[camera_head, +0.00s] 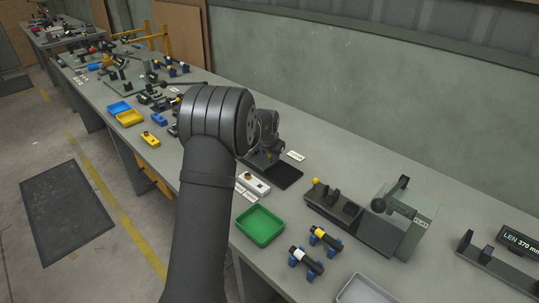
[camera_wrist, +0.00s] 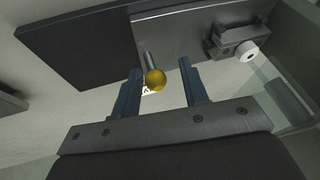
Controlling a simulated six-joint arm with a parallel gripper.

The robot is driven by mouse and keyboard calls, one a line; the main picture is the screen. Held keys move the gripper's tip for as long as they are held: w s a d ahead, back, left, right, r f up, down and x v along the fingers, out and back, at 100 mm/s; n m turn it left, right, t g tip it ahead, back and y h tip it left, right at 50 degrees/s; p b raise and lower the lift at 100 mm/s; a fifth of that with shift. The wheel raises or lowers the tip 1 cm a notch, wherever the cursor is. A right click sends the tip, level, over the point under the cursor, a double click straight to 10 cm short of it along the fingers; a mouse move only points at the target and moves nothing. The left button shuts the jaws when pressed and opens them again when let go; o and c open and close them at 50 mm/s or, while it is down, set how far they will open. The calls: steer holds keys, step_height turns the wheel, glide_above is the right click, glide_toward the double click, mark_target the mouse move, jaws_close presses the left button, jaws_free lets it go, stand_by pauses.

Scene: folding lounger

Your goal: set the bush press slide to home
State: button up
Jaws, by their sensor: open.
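In the wrist view a yellow ball knob (camera_wrist: 155,80) on a short metal stem stands out from a grey metal plate (camera_wrist: 177,45), which I take for the bush press slide. The two blue-grey fingers of my gripper (camera_wrist: 161,88) are apart, one on each side of the knob, with gaps showing on both sides. A grey block with a white round end (camera_wrist: 249,53) sits to the right. In the head view my gripper (camera_head: 266,125) is over a dark fixture with a black base plate (camera_head: 285,174); my arm hides much of it.
A green tray (camera_head: 260,226) and a white control box (camera_head: 254,184) lie in front of the fixture. Right of it stand a dark fixture with a yellow knob (camera_head: 315,181) and a grey-green machine (camera_head: 407,220). The wall (camera_head: 400,90) runs along the bench's back.

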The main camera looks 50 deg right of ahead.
steer(key=v, duration=1.6)
steer(key=shift+r, duration=0.3)
steer(key=shift+a+f, duration=0.1)
steer(key=x, duration=1.7)
steer(key=shift+s+f, duration=0.1)
